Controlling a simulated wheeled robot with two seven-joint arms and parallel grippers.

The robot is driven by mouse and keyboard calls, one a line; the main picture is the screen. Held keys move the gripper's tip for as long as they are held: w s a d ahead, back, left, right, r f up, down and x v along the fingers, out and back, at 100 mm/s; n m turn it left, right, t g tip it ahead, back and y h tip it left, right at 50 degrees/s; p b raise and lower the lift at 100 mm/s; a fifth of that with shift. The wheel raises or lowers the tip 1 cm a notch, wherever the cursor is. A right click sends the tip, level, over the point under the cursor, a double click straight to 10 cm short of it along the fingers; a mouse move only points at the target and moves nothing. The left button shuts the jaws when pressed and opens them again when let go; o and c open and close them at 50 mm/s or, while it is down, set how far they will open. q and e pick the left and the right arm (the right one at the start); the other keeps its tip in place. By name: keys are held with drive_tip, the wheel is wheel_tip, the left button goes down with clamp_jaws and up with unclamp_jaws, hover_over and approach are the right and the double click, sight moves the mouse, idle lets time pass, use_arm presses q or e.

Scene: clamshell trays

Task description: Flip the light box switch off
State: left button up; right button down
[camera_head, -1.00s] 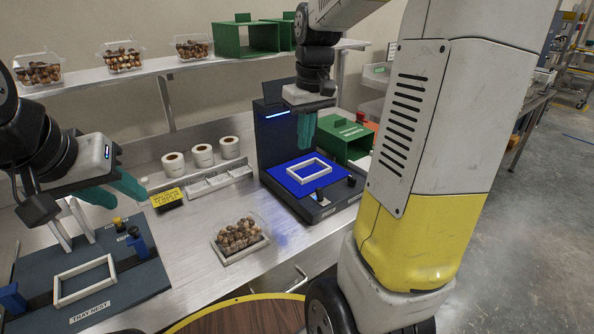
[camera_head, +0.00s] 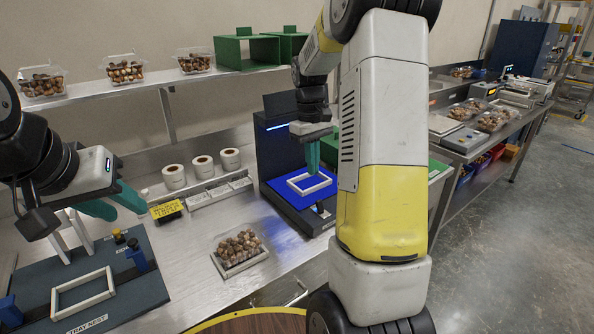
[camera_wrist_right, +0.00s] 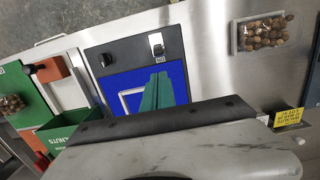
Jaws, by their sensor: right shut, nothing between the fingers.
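The light box (camera_head: 274,165) is a dark blue stand with a lit strip and a glowing blue plate bearing a white frame (camera_head: 324,187). Its switch (camera_head: 320,208) is on the dark front panel; it also shows in the right wrist view (camera_wrist_right: 157,44), beside a black knob (camera_wrist_right: 105,60). My right gripper (camera_head: 313,171) is shut and empty, pointing down over the back part of the blue plate. In the right wrist view its green fingers (camera_wrist_right: 158,88) lie over the plate, apart from the switch. My left gripper (camera_head: 122,207) is open and empty above the tray nest.
A clamshell of nuts (camera_head: 239,246) sits on the counter left of the light box. The tray nest (camera_head: 130,285) is at the left front. A yellow sign (camera_head: 167,209) and label rolls (camera_head: 202,167) stand behind.

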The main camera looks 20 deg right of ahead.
sight(320, 206)
drive_tip(key=f, duration=0.8)
drive_tip(key=shift+s+d+f, duration=0.15)
drive_tip(key=shift+s+f, duration=0.25)
drive_tip(key=shift+r, duration=0.1)
drive_tip(key=shift+s+t, duration=0.15)
drive_tip(key=shift+t, duration=0.25)
